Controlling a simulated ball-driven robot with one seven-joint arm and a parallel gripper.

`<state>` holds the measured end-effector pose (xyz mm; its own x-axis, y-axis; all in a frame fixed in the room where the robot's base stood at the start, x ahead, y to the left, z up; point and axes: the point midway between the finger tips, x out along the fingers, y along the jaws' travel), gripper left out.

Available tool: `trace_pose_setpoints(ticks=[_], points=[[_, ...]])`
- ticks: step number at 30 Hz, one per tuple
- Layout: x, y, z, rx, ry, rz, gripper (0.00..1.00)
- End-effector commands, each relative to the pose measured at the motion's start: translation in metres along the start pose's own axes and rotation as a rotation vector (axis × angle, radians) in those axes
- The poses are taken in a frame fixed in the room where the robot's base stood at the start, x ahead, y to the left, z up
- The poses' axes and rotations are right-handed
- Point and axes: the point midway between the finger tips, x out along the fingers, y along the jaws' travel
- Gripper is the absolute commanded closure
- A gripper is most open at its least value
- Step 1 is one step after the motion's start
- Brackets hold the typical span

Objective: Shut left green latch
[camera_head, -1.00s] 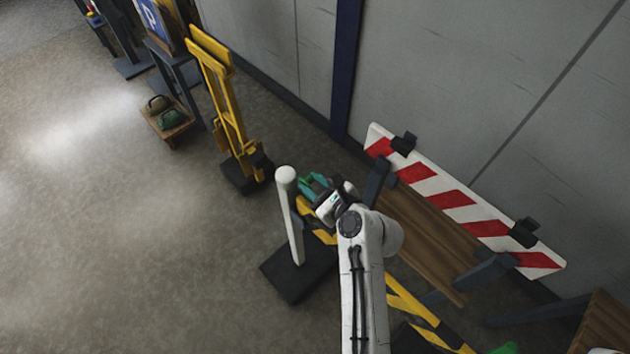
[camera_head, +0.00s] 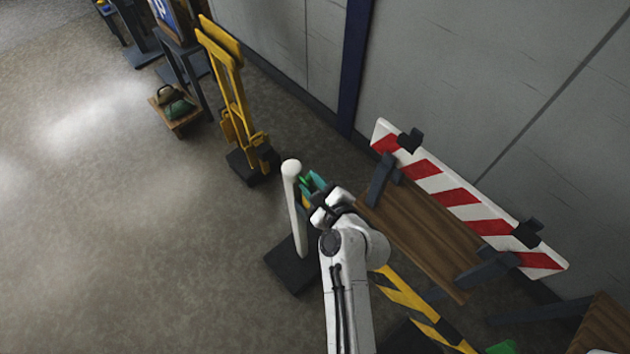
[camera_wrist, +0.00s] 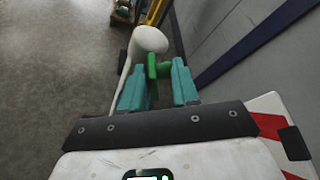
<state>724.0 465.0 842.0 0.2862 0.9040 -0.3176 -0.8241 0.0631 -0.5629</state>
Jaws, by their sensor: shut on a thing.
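The left green latch (camera_wrist: 152,72) stands beside the round top of a white post (camera_wrist: 150,40) in the wrist view. My gripper (camera_wrist: 157,74) has teal fingers on both sides of the latch and is shut on it. In the head view, my gripper (camera_head: 314,187) is just right of the white post (camera_head: 294,205), with a bit of green showing between the fingers. My arm hides most of the latch's lower part and the near end of the yellow-black barrier bar (camera_head: 415,308). I cannot tell how far the latch is turned.
A second green part (camera_head: 502,347) shows at the bottom edge. A red-white striped board (camera_head: 460,205) and wooden plank (camera_head: 420,235) stand to the right by the wall. The left floor is clear.

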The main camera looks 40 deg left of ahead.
Motion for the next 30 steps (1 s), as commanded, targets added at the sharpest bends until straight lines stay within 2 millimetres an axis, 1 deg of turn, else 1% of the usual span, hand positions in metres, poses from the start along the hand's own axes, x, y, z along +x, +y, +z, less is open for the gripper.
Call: trace_pose_setpoints(ticks=[1, 2, 30], points=[[-0.003, -0.005, -0.003, -0.02, 0.006, -0.022, 1.0], [-0.003, -0.004, -0.003, -0.032, 0.005, -0.028, 1.0], [-0.002, 0.024, -0.004, -0.459, 0.007, -0.204, 1.0]])
